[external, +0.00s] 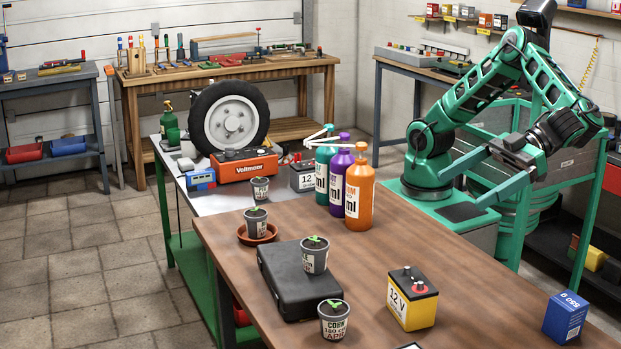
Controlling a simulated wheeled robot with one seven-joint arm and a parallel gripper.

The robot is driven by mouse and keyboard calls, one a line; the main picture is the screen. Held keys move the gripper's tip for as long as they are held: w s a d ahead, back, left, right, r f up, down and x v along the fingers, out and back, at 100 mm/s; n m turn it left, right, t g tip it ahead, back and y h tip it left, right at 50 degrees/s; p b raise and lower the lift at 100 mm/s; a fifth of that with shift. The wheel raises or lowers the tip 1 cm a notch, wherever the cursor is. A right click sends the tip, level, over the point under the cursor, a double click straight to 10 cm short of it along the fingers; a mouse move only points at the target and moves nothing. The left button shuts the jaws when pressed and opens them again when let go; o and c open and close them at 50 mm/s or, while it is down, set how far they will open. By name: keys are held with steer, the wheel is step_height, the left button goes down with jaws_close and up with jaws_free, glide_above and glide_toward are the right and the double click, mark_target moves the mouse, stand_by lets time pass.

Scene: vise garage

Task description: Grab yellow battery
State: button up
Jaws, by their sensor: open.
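The yellow battery (411,305) stands upright on the brown wooden table (480,270). It has a black top with terminals, a red part on top and a white label reading "12 V". My gripper (461,190) is open and empty, raised behind the battery and up to its right in the external view. Its two green fingers point to the left, wide apart. The gripper is well clear of the battery and touches nothing that I can see.
Bottles in teal, purple and orange (359,195) stand left of my gripper. A black case (291,282) with potted seedlings on and near it lies left of the battery. A blue box (564,318) stands to the right. The table between battery and bottles is clear.

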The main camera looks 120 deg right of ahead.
glide_toward(412, 287)
steer(key=s+f, duration=0.2)
steer(key=x, duration=0.3)
steer(key=d+x, duration=0.1)
steer(key=x, duration=0.6)
steer(key=shift+w+d+r, duration=0.1)
steer(key=shift+w+d, duration=0.15)
steer(key=shift+w, duration=0.05)
steer(key=c, duration=1.8)
steer(key=shift+r, duration=0.1)
steer(key=shift+c, duration=0.6)
steer(key=shift+r, duration=0.1)
